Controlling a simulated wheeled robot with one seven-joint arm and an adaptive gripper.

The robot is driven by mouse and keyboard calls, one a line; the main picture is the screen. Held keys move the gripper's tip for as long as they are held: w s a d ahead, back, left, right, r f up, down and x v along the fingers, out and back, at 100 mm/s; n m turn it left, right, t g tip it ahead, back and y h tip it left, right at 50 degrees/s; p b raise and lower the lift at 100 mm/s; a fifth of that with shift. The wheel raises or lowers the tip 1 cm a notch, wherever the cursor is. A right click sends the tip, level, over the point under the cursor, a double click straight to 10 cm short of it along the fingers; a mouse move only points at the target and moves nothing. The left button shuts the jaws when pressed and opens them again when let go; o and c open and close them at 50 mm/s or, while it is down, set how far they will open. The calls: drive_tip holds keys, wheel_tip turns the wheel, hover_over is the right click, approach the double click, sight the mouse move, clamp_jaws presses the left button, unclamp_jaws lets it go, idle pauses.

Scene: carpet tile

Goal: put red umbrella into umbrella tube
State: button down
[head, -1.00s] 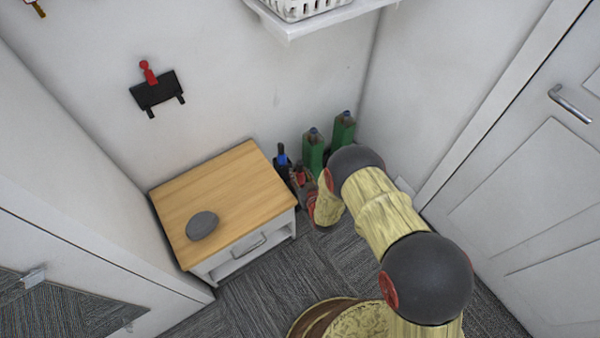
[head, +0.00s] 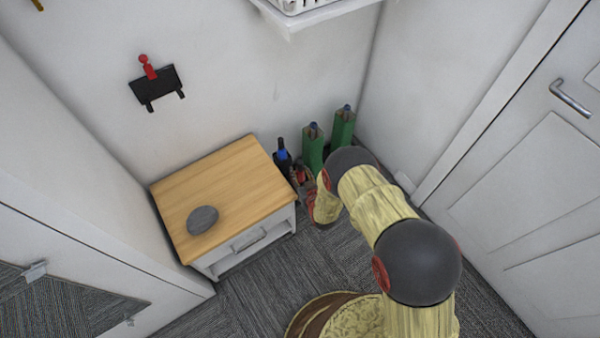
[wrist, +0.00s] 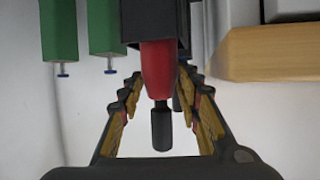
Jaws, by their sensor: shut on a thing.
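The red umbrella (wrist: 158,68), with a dark handle end (wrist: 161,128), shows in the middle of the wrist view. Its far part meets the open end of a black square tube (wrist: 155,20) and seems to lie inside it; how deep is hidden. My gripper (wrist: 161,80) has its two fingers on either side of the red part and is shut on it. In the head view a little red (head: 300,174) shows beside my gripper, low by the cabinet; my arm covers most of it.
Two green square tubes (head: 313,148) (head: 342,128) stand by the wall. A dark item with a blue band (head: 282,153) stands beside the wooden-topped cabinet (head: 225,170), which holds a grey stone-like object (head: 203,220). A white door (head: 520,190) is right. Carpet (head: 330,255) is open in front.

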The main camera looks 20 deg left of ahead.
drive_tip(key=c, duration=1.2)
unclamp_jaws()
drive_tip(key=shift+s, duration=0.1)
drive_tip(key=v, duration=1.1)
drive_tip(key=shift+s+d+r, duration=0.15)
drive_tip(key=shift+s+d, duration=0.15)
